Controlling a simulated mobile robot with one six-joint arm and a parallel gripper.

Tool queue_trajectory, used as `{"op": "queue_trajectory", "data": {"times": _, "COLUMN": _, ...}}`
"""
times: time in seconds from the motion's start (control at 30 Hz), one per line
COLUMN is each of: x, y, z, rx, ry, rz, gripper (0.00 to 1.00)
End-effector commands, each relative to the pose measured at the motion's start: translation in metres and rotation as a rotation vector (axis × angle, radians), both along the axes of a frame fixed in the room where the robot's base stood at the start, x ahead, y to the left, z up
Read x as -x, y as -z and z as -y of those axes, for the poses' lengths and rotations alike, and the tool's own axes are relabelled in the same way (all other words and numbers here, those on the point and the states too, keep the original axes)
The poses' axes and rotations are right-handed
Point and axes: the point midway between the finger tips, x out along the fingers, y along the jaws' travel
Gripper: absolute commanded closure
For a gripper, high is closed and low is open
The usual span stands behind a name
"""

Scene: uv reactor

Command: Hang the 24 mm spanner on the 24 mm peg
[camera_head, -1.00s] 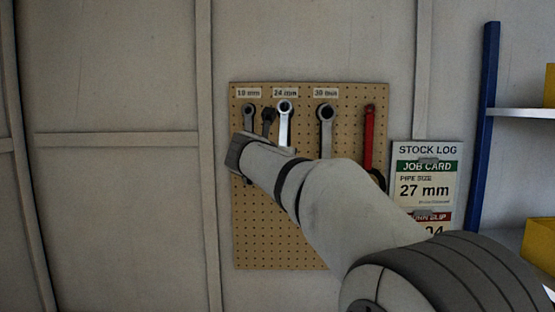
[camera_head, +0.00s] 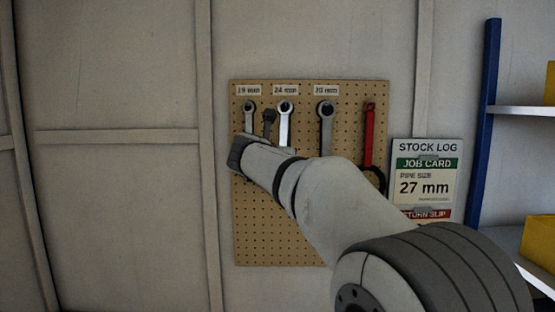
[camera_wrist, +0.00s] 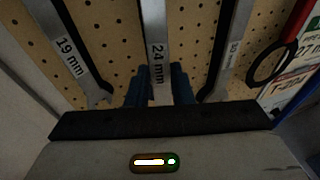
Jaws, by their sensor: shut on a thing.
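The 24 mm spanner (camera_head: 284,124) is bright steel and hangs upright, ring end up, just below the 24 mm label (camera_head: 285,90) on the pegboard. In the wrist view its marked shank (camera_wrist: 156,50) runs between the blue fingers of my gripper (camera_wrist: 160,86), which is shut on it. The ring lies over the place of the 24 mm peg; the peg itself is not clear, so I cannot tell whether the ring is around it. In the head view my wrist hides the lower shank and the fingers.
The 19 mm spanner (camera_wrist: 70,45) hangs left and a larger spanner (camera_head: 326,120) hangs right, both close to my fingers. A red-handled tool (camera_head: 368,135) hangs farther right. The job card (camera_head: 427,178) and blue-posted shelf (camera_head: 485,120) stand right. The lower pegboard (camera_head: 275,235) is bare.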

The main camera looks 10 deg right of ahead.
Motion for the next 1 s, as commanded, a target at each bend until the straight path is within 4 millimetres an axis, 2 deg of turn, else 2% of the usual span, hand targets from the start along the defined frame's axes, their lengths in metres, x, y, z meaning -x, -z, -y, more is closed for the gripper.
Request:
{"op": "queue_trajectory", "data": {"times": 0.03, "x": 0.000, "y": -0.001, "z": 0.000, "rx": 0.000, "ry": 0.000, "rz": 0.002, "gripper": 0.78}}
{"op": "queue_trajectory", "data": {"times": 0.33, "x": 0.000, "y": 0.000, "z": 0.000, "rx": 0.000, "ry": 0.000, "rz": 0.001, "gripper": 0.54}}
{"op": "queue_trajectory", "data": {"times": 0.57, "x": 0.001, "y": 0.001, "z": 0.000, "rx": 0.000, "ry": 0.001, "rz": -0.001, "gripper": 0.54}}
{"op": "queue_trajectory", "data": {"times": 0.67, "x": 0.007, "y": -0.001, "z": -0.004, "rx": 0.000, "ry": -0.001, "rz": 0.000, "gripper": 0.54}}
{"op": "queue_trajectory", "data": {"times": 1.0, "x": 0.055, "y": -0.012, "z": -0.028, "rx": 0.001, "ry": -0.002, "rz": 0.002, "gripper": 0.54}}
